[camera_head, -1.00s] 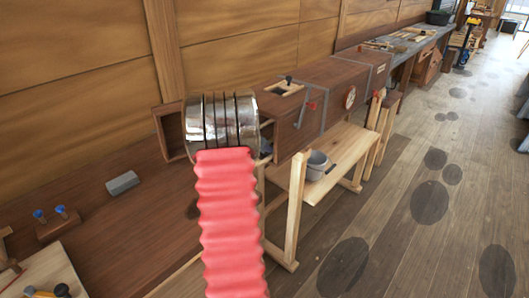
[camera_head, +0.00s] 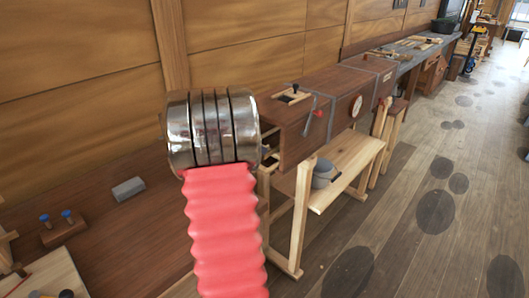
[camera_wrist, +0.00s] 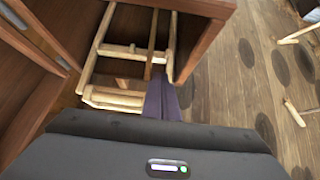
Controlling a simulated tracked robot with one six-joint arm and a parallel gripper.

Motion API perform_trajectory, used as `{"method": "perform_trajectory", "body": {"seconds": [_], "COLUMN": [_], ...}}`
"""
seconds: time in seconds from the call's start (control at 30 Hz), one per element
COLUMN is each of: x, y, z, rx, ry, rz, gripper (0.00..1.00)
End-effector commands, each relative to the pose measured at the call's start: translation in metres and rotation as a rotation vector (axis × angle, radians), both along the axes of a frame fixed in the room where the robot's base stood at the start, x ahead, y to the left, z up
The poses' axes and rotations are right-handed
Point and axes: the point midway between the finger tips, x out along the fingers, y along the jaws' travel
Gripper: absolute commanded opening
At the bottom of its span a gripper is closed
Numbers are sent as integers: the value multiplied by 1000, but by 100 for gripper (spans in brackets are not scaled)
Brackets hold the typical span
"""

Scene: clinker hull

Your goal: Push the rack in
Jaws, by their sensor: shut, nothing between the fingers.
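The rack (camera_wrist: 113,97), a pale wooden frame of rods, shows in the wrist view at the mouth of the long brown wooden box (camera_wrist: 205,45). Its rails run back into the box, and its near crossbar sticks out towards the camera. The box (camera_head: 295,130) also shows in the head view, where my arm hides most of its near end. My gripper (camera_wrist: 163,92) is shut and empty, its dark fingers beside the right end of the rack's near crossbar. I cannot tell whether they touch.
A brown panel (camera_wrist: 35,100) stands along the left in the wrist view. In the head view, a grey pot (camera_head: 323,172) stands on a pale wooden trestle (camera_head: 345,165) under the box. A grey block (camera_head: 128,188) lies on the brown bench (camera_head: 120,240). The floor at right is open.

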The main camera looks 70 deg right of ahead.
Motion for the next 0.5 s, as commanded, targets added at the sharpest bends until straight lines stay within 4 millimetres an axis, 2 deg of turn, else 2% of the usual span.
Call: {"method": "perform_trajectory", "body": {"seconds": [0.5], "x": [5], "y": [8], "z": [6], "rx": [-2], "ry": [-12], "rz": [-2], "gripper": [0]}}
